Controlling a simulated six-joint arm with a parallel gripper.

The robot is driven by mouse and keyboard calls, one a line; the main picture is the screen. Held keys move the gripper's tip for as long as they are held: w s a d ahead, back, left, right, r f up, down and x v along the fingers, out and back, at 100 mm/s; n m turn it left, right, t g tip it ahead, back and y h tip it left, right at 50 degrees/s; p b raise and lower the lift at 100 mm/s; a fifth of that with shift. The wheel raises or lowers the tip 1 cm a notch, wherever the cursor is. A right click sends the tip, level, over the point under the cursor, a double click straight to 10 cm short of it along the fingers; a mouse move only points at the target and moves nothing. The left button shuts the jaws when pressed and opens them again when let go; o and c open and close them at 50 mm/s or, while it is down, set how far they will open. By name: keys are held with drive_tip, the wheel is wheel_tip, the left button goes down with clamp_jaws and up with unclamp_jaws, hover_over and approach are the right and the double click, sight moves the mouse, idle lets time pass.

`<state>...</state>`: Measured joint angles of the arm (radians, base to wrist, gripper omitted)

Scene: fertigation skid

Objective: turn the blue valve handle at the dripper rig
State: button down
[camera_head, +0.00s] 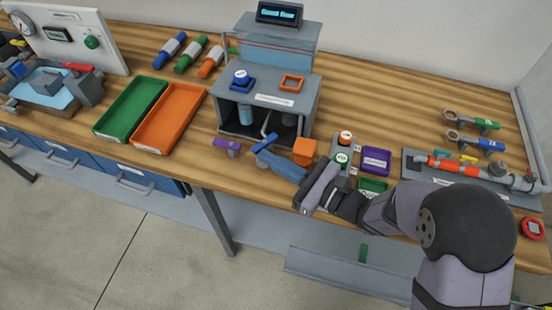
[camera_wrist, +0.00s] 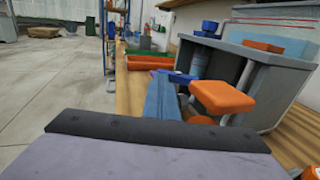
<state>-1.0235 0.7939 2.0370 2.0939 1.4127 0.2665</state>
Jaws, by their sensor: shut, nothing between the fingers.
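The dripper rig is a grey box (camera_head: 309,98) with a display on top, at the back middle of the bench. It also shows at the right of the wrist view (camera_wrist: 270,72). The blue valve handle (camera_head: 266,142) is low at the rig's front, between a purple handle (camera_head: 227,144) and an orange one (camera_head: 304,151). In the wrist view the blue handle (camera_wrist: 181,78) is just right of my fingertips. My gripper (camera_head: 262,158) is shut and empty, its blue-grey fingers pointing at the rig with their tips beside the blue handle. I cannot tell whether they touch.
The orange handle stands close to the right of my fingers in the wrist view (camera_wrist: 222,97). Green (camera_head: 104,125) and orange (camera_head: 139,141) trays lie left of the rig. A purple bin (camera_head: 376,160) and a pipe assembly (camera_head: 455,168) are to the right. Open floor lies before the bench.

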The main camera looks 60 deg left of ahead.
drive_tip(key=shift+s+f+m+t+y, duration=0.15)
drive_tip(key=shift+s+m+t+y, duration=0.15)
drive_tip(key=shift+s+m+t, duration=0.3)
drive_tip(key=shift+s+a+b, duration=0.2)
drive_tip(key=shift+a+b, duration=0.05)
drive_tip(key=shift+b, duration=0.85)
drive_tip(key=shift+s+a+t, duration=0.1)
drive_tip(key=shift+s+t, duration=0.2)
drive_tip(key=shift+s+a+m+t+y+b, duration=0.1)
drive_tip(key=shift+s+m+t+y+b, duration=0.1)
drive_tip(key=shift+m+t+b, duration=0.25)
drive_tip(key=shift+s+a+m+t+y+b, duration=0.1)
drive_tip(key=shift+m+t+y+b, duration=0.15)
drive_tip(key=shift+t+b, duration=0.3)
drive_tip(key=shift+s+a+b, duration=0.3)
drive_tip(key=shift+a+b, duration=0.25)
drive_tip(key=shift+b, duration=0.7)
drive_tip(key=shift+s+a+b, duration=0.15)
drive_tip(key=shift+a+b, duration=0.15)
drive_tip(key=shift+b, duration=0.3)
